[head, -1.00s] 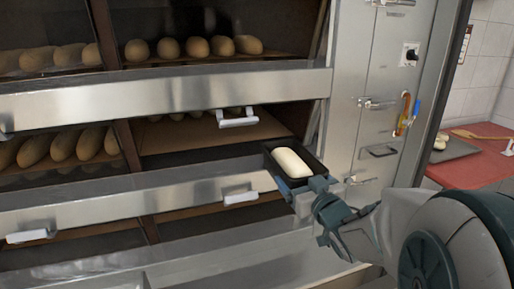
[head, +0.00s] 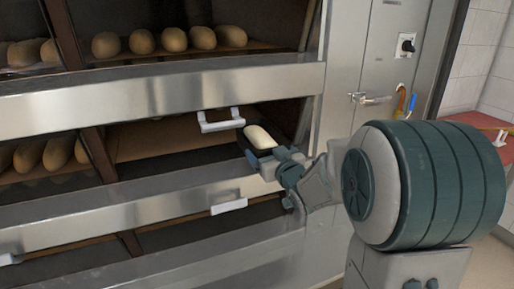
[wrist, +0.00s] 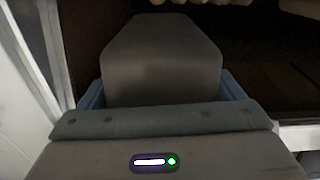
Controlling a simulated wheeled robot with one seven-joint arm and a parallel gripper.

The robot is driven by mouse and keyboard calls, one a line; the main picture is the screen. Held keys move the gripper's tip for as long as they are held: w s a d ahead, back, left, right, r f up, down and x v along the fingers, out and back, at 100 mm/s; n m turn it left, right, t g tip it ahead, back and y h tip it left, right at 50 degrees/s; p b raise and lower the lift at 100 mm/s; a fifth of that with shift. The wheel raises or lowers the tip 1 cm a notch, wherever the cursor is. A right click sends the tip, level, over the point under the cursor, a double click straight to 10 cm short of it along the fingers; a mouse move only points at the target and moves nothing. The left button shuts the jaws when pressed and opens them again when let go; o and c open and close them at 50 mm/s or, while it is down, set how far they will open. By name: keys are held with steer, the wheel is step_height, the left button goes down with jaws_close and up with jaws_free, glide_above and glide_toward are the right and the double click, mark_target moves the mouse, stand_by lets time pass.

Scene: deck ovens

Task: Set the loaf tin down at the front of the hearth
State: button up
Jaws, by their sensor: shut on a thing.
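The loaf tin (head: 245,147) is dark and holds a pale loaf of dough (head: 260,137). My gripper (head: 264,158) is shut on the tin's near end. The tin looks level and is at the right end of the middle oven opening, around its front edge. The hearth (head: 160,169) is the dark floor of that opening. I cannot tell whether the tin touches it. In the wrist view a shaded grey-brown block, apparently the tin end, stands between my blue fingers (wrist: 163,88); its underside is hidden.
Baked loaves (head: 45,155) fill the left bay. The hearth left of the tin looks clear.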

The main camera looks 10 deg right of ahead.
steer(key=p+x, duration=0.1)
steer(key=x, duration=0.7)
steer(key=shift+w+r, duration=0.15)
steer(key=shift+w, duration=0.2)
steer(key=shift+f, duration=1.8)
steer(key=shift+f, duration=0.2)
steer(key=o, duration=0.9)
steer(key=shift+s, duration=0.1)
steer(key=shift+o, duration=0.3)
